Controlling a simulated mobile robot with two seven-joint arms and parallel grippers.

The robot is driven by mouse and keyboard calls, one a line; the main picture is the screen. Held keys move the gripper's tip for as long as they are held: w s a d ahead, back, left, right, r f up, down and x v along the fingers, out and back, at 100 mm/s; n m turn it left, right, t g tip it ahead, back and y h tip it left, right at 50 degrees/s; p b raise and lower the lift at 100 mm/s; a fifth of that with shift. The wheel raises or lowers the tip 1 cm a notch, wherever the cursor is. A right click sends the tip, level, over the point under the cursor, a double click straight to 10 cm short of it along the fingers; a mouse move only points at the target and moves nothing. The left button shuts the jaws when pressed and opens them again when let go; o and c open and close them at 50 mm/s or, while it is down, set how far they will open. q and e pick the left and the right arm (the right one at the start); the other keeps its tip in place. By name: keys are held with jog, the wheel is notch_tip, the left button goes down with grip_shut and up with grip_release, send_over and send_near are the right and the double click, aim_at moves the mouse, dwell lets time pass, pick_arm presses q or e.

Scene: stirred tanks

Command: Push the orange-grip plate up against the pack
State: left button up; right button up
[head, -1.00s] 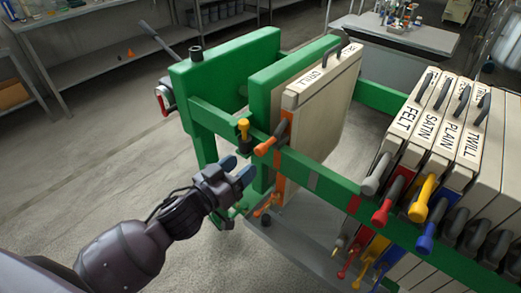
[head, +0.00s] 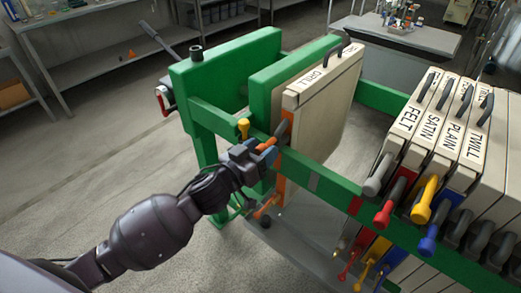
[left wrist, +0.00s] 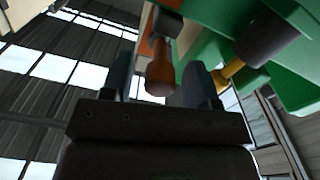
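The orange-grip plate (head: 322,88), a cream plate labelled DRILL, hangs upright in the green press frame beside the green follower plate (head: 268,80). Its orange grip (head: 267,143) sticks out over the near rail. The pack (head: 432,115) of cream plates, labelled FELT, SATN, PLAIN and TWILL, stands to the right, with a wide gap between. My left gripper (head: 266,155) is at the orange grip. In the left wrist view the orange grip (left wrist: 160,75) lies between my open fingers (left wrist: 158,82), with gaps visible on both sides. My right gripper is out of view.
The near green rail (head: 325,187) carries a red mark and a grey mark. A yellow-topped knob (head: 243,128) stands close left of the orange grip. Grey, red, yellow and blue grips line the pack's near side. The rail's middle stretch is clear.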

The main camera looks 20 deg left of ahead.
pick_arm(q)
grip_shut()
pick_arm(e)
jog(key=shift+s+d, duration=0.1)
pick_arm(q)
jog(key=shift+s+d, duration=0.2)
jog(key=shift+d, duration=0.25)
jog(key=s+d+p, duration=0.1)
jog(key=s+d, duration=0.2)
jog(key=d, duration=0.6)
jog(key=s+d+p, duration=0.1)
jog(key=s+d, duration=0.3)
jog(key=d, duration=0.6)
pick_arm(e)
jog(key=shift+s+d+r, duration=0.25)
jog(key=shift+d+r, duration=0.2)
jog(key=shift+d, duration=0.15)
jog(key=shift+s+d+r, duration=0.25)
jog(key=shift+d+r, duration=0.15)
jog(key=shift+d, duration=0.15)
pick_arm(q)
jog(key=shift+d, duration=0.15)
jog(key=shift+o, duration=0.3)
grip_release()
jog(key=shift+d, duration=0.1)
